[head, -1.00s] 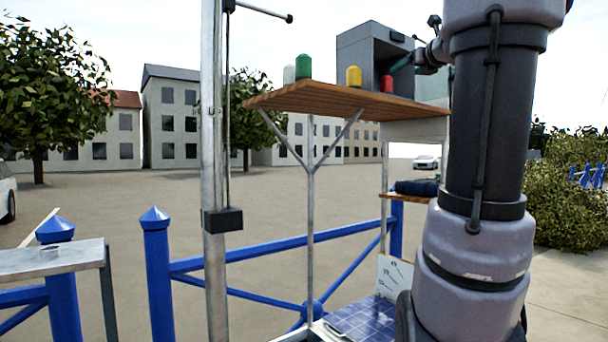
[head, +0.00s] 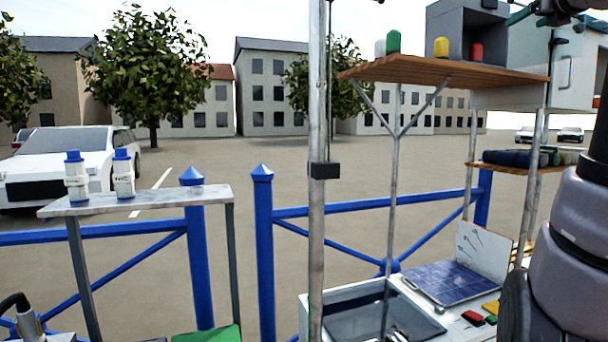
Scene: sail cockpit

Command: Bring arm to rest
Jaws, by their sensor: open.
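My arm stands at the right edge, its thick grey and black links cut off by the frame. My gripper (head: 522,16) shows only in part at the top right, as dark parts with a teal finger, in front of the grey cabinet. It is open, and I see nothing held in it. The wrist runs out of the picture at the top right, so the arm's full pose is hidden.
A wooden shelf (head: 440,68) at right carries green, yellow and red cups near the gripper. A metal pole (head: 317,220) stands mid-view. Blue railing (head: 262,240) crosses the front. A grey bench (head: 150,203) with two white-and-blue bottles is at left.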

